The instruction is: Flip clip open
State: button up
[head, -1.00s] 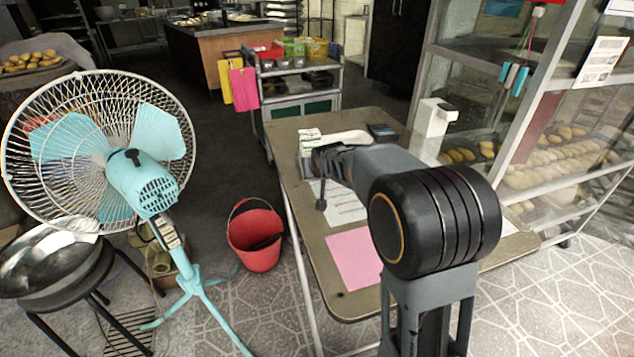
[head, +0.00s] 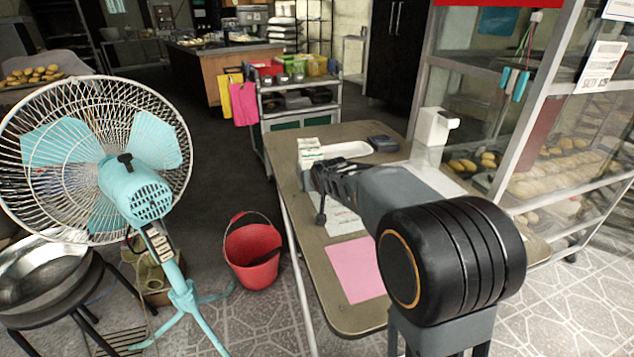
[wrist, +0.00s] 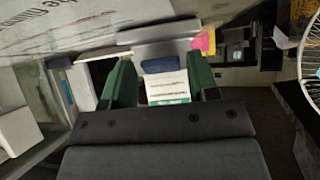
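A small white packet or box with green markings (head: 309,152) stands near the far left end of the table. I cannot make out a separate clip on it. My gripper (head: 322,180) is just on the near side of this packet, low over the table. In the wrist view my gripper (wrist: 163,84) has its two green-padded fingers apart. A white printed face with a green edge (wrist: 168,88) shows between them, likely the same packet. Whether the fingers touch it cannot be told.
The table (head: 340,312) holds a pink sheet (head: 356,270), a white tray (head: 346,149), a dark device (head: 383,143) and a white dispenser (head: 433,127). A fan (head: 135,185) and red bucket (head: 252,255) stand to the left. A glass bread case (head: 540,130) is at right.

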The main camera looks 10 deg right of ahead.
jog(key=shift+o, duration=1.1)
jog(key=p+v, duration=0.3)
jog(key=v, duration=1)
jog(key=shift+s+r, duration=0.3)
